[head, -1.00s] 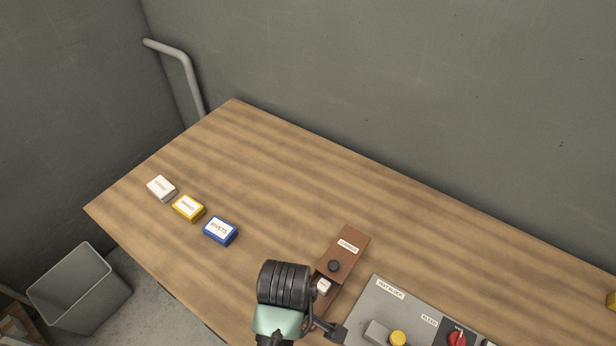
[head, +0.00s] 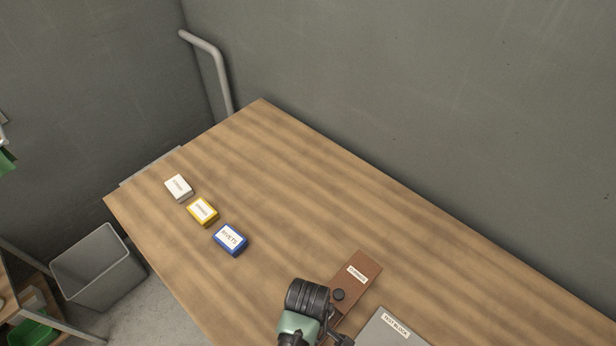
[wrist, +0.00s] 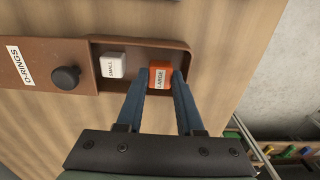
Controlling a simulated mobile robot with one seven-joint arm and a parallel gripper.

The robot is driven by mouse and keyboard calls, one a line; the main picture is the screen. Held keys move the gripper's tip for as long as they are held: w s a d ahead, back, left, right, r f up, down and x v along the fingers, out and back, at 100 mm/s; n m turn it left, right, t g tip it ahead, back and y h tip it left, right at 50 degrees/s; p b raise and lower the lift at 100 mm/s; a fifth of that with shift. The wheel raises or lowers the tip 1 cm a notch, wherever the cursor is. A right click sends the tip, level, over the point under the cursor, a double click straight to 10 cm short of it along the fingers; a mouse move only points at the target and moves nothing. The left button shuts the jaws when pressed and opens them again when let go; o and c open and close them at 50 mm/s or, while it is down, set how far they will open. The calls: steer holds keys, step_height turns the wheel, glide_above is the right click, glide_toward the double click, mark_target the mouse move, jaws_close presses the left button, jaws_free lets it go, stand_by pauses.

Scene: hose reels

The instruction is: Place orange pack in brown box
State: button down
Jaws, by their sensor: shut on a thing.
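The brown box (head: 367,268) lies on the wooden table, labelled O-RINGS. In the wrist view its lid (wrist: 40,66) with a black knob is at the left and its open compartment (wrist: 137,42) at the right. A white pack marked SMALL (wrist: 112,66) sits in the compartment's left part. The orange pack marked LARGE (wrist: 159,78) is in the compartment's right part, between the fingertips of my gripper (wrist: 163,84), which is shut on it. I cannot tell whether the pack touches the box floor. In the head view my arm hides the compartment and both packs.
White (head: 178,187), yellow (head: 202,211) and blue (head: 230,239) packs stand in a row at the table's left. A grey panel (head: 385,333) lies right of the box. A grey bin (head: 98,268) stands on the floor. The table's middle and back are clear.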

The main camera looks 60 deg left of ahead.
steer(key=shift+f, duration=0.85)
steer(key=shift+f, duration=0.15)
steer(key=c, duration=0.8)
jaws_free()
